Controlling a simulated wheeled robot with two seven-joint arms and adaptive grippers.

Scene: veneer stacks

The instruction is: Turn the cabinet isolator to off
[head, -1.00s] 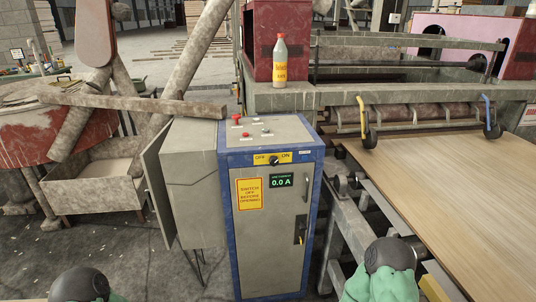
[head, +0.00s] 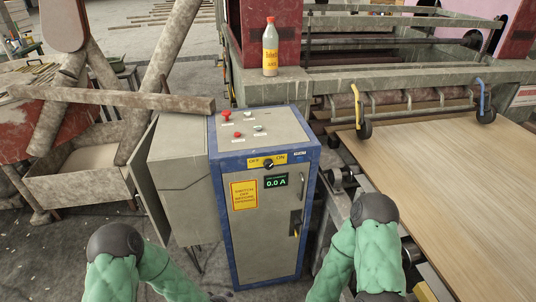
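The cabinet (head: 262,225) is grey with a blue frame and stands upright in the middle of the head view. Its isolator is a small black rotary knob (head: 268,164) on a yellow plate at the top of the front, with OFF at the left and ON at the right. The knob is too small to tell which way it points. The display (head: 276,181) below reads 0.0 A. My green-sleeved arms reach in at the bottom, left and right, in front of the cabinet's lower sides. Both grippers are below the picture's edge.
Red buttons (head: 227,115) sit on the cabinet top. A yellow warning sign (head: 243,195) and a black door handle (head: 295,223) are on its front. A grey box (head: 184,180) adjoins it at left; a veneer sheet (head: 450,175) on the machine lies at right. A bottle (head: 270,48) stands behind.

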